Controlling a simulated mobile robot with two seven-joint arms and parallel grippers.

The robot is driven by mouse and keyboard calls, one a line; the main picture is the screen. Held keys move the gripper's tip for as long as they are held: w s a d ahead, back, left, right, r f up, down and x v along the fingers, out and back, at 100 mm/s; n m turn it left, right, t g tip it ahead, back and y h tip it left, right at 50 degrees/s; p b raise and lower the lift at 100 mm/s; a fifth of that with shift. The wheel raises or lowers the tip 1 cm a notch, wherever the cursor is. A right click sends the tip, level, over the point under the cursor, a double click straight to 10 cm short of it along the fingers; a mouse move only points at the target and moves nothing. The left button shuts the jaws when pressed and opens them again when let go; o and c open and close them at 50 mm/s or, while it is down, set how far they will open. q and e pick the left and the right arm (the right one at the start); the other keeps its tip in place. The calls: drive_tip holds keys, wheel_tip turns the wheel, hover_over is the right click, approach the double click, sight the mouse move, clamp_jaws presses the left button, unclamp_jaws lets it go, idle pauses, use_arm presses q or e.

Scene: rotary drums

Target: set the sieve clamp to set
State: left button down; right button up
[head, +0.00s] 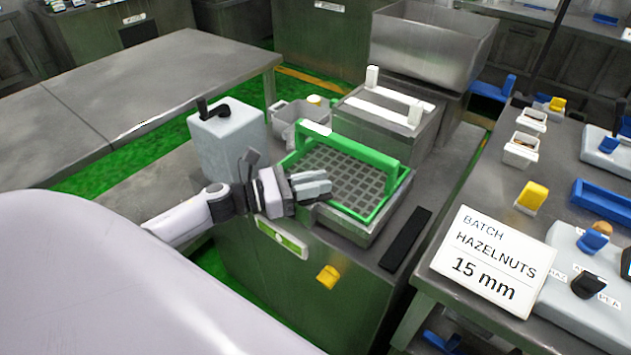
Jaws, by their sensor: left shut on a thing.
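The green-framed sieve (357,172) with its grey mesh sits on a steel machine in the middle of the head view. My left gripper (318,185) is at the sieve's near left corner, with its fingers shut. They close on a small part there, which looks to be the sieve clamp; the fingers hide it, so its setting cannot be read. A green and white label plate (282,238) is on the machine's front below the gripper, too small to read. My right gripper is not in view.
A grey box with a black lever (227,140) stands left of the sieve. A steel unit with white handles (388,112) stands behind it. A sign reading BATCH HAZELNUTS 15 mm (488,262) is on the right bench. The left table (150,85) is bare.

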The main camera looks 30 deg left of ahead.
use_arm(q)
drive_tip(key=n+t+y, duration=0.1)
drive_tip(key=y, duration=0.1)
drive_tip(key=n+t+y, duration=0.1)
drive_tip(key=n+y, duration=0.1)
drive_tip(key=shift+a+t, duration=0.15)
drive_tip(key=shift+t, duration=0.15)
drive_tip(key=shift+w+a+n+t+y, duration=0.15)
drive_tip(key=shift+n+t+y, duration=0.25)
drive_tip(key=shift+n+y, duration=0.85)
drive_tip(key=shift+w+a+n+t+y, duration=0.15)
drive_tip(key=shift+n+t+y, duration=0.45)
drive_tip(key=shift+y, duration=1.15)
drive_tip(key=shift+s+a+n+y, duration=0.1)
drive_tip(key=shift+n+y, duration=0.2)
drive_tip(key=shift+n, duration=0.05)
drive_tip(key=c, duration=1.1)
unclamp_jaws()
drive_tip(key=shift+s+a+b, duration=0.2)
drive_tip(key=shift+s+b, duration=0.35)
drive_tip(key=shift+s, duration=3.05)
